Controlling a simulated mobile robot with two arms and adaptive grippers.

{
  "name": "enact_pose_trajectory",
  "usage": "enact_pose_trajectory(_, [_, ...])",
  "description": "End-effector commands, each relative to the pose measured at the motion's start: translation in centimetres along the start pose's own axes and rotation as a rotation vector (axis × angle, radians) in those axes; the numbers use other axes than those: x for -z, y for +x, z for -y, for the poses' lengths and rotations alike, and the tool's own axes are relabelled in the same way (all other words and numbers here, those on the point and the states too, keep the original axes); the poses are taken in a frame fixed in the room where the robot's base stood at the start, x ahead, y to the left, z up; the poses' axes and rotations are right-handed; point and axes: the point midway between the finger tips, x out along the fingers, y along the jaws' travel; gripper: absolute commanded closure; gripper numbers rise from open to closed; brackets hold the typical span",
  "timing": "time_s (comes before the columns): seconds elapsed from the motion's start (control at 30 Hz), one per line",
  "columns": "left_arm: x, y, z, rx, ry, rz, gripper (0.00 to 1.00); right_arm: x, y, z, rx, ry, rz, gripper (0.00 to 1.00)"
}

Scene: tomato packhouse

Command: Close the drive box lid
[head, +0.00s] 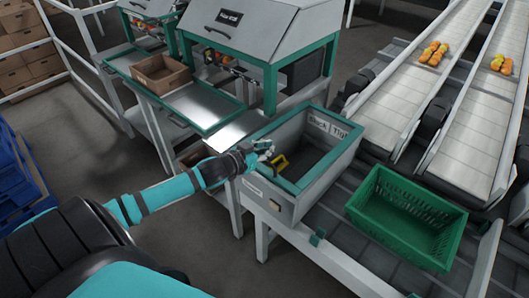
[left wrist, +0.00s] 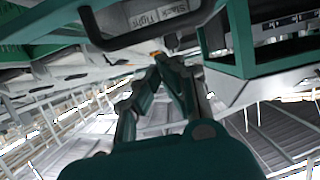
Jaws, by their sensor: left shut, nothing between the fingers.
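The drive box (head: 327,180) is a grey box with a teal rim in the middle of the head view. Its top is open and its dark inside shows. A plate marked "Slack" and "Tight" (head: 334,127) is at its far side; the lettering also shows upside down in the left wrist view (left wrist: 163,15). I cannot clearly make out the lid. A yellow and black part (head: 280,163) shows by the near left rim. My left gripper (head: 266,150) is shut and empty at the rim's left corner; its fingers (left wrist: 171,64) point towards a dark handle-like bar (left wrist: 140,40). My right gripper is out of view.
A green crate (head: 408,222) stands right of the box on the roller bed. Conveyor lanes (head: 478,125) carry tomatoes at upper right. A grey hooded machine (head: 245,35) and a tray bench with a cardboard box (head: 160,75) stand behind. Blue crates (head: 15,175) are at left.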

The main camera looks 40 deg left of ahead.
Motion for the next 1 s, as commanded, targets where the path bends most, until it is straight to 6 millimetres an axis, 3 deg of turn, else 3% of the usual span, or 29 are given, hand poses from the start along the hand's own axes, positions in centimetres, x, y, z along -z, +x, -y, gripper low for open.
enact_pose_trajectory(0.2, [-1.3, -0.5, 0.0, 0.001, -0.001, 0.001, 1.0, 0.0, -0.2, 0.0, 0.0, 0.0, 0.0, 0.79])
enact_pose_trajectory(0.57, [-1.5, -0.5, 0.0, 0.001, 0.0, 0.001, 1.0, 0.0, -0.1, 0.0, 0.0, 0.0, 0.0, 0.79])
enact_pose_trajectory(0.83, [-5.7, 0.2, 0.1, 0.002, -0.003, 0.002, 1.0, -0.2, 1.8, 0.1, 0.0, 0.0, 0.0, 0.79])
enact_pose_trajectory(1.0, [-6.6, 0.2, 0.0, 0.002, -0.002, 0.005, 1.0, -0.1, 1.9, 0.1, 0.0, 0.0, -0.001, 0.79])
